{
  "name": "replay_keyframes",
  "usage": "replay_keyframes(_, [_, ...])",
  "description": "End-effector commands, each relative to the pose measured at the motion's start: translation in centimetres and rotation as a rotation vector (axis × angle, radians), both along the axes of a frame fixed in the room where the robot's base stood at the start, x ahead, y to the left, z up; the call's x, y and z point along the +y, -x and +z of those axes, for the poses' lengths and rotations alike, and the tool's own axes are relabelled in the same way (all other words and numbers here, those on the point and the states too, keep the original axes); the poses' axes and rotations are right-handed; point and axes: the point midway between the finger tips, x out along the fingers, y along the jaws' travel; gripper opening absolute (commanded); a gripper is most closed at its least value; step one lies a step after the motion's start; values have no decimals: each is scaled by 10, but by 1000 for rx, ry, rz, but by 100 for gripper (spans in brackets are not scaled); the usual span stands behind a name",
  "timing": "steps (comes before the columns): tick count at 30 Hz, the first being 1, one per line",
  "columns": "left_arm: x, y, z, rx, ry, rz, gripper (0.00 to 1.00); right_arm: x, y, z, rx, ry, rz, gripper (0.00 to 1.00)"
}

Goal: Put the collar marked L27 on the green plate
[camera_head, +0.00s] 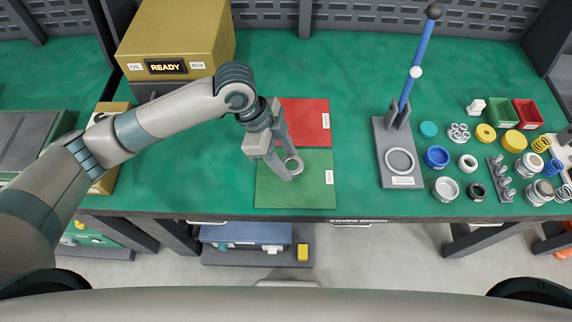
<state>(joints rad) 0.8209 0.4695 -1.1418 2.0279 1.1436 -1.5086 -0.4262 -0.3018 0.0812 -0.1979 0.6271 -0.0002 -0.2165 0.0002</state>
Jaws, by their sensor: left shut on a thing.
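The green plate (308,190) lies near the front edge of the bench, just in front of a red plate (310,118). A small grey ring-shaped collar (294,165) is at my left gripper (285,172), over the back part of the green plate. My left gripper is shut on this collar from above. I cannot tell whether the collar touches the plate. No L27 mark can be read on it at this size. My right gripper is not in view.
A press with a blue lever (413,70) stands right of the plates. Several rings, caps and springs, with red (527,113) and green (501,112) bins, fill the right side. A yellow box marked READY (178,35) stands at back left. Green mat between plates and press is clear.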

Motion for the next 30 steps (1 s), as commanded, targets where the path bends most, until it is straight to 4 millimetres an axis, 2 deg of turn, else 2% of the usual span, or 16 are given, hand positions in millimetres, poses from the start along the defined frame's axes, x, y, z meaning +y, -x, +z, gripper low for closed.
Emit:
replay_keyframes(9, [0, 0, -1, 0, 1, 0, 7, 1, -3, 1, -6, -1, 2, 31])
replay_keyframes(21, [0, 0, -39, 0, 1, 1, 7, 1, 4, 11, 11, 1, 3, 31])
replay_keyframes(30, [0, 0, -40, -1, 1, -1, 7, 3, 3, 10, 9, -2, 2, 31])
